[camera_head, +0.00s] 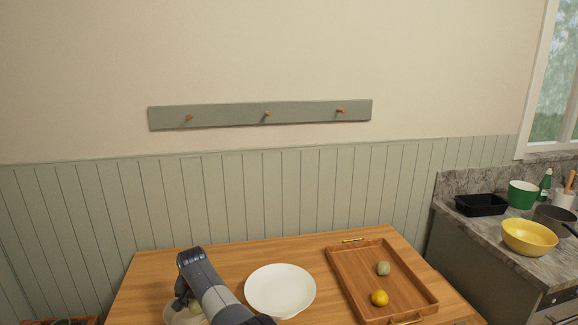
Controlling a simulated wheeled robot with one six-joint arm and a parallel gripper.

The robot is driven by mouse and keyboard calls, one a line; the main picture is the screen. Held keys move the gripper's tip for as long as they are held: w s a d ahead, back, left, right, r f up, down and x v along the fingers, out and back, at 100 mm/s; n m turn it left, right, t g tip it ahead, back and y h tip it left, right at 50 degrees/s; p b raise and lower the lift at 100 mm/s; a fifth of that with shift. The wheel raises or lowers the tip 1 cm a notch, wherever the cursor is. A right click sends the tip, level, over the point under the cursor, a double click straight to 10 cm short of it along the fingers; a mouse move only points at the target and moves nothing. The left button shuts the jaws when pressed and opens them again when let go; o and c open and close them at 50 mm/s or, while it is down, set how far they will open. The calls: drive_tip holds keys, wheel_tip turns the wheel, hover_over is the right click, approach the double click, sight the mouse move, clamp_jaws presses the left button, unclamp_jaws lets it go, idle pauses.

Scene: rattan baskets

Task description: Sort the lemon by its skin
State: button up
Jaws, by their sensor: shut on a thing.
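My gripper (184,303) is at the lower left of the head view, low over the wooden table. It is shut on a pale yellowish fruit (195,310), probably a lemon; my arm hides much of it, so its skin cannot be judged. A pale round dish (176,319) shows partly beneath the gripper; whether the fruit touches it I cannot tell. A white plate (280,290), empty, lies right of my arm. A wooden tray (350,282) at the right holds a bright yellow lemon (380,298) and a dull grey-green fruit (383,268).
The wooden table (235,258) is bare behind the plate. The tray has brass handles. Right of the table, a stone counter (480,235) carries a yellow bowl (529,238), a black pan (482,206) and a green pot (523,192). A basket edge (70,321) shows at lower left.

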drive_tip(key=shift+f, duration=0.1)
drive_tip(key=o, duration=1.2)
drive_tip(key=b+v, duration=0.2)
drive_tip(key=v, duration=0.9)
drive_tip(key=shift+b, duration=0.4)
drive_tip(key=shift+f, duration=0.15)
drive_tip(key=p+x, duration=0.2)
drive_tip(key=x, duration=0.8)
drive_tip(key=shift+w+f+p, duration=0.1)
drive_tip(key=shift+f+p, duration=0.15)
drive_tip(key=shift+p, duration=0.15)
drive_tip(key=shift+r, duration=0.1)
